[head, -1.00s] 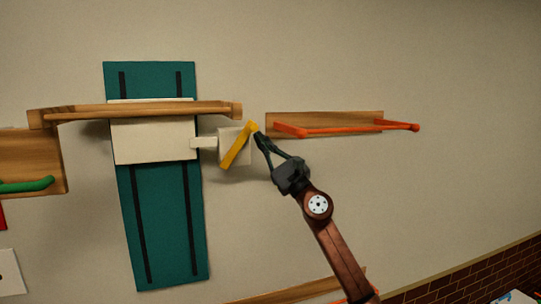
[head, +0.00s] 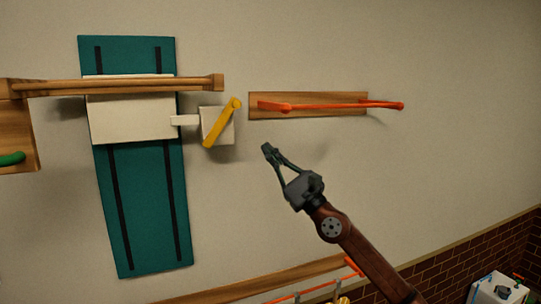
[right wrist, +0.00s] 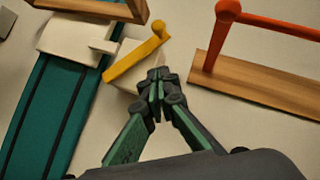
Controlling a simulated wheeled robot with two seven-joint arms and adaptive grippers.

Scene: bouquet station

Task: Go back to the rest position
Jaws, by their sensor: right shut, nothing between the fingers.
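My right gripper (head: 268,149) is shut and empty, with its arm coming up from the lower right in the head view. It is apart from the yellow lever (head: 222,122), which is tilted on a white block to the upper left of the fingers. In the right wrist view the closed fingertips (right wrist: 157,75) show in front of the wall, just below the yellow lever (right wrist: 135,56). My left gripper is not in either view.
A teal panel (head: 147,210) with dark slots and a white box (head: 132,120) is at left, crossed by a wooden bar (head: 130,86). An orange rail (head: 330,106) on a wooden board is at upper right. A lower wooden strip (head: 265,280) runs along the bottom. Bare wall surrounds the gripper.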

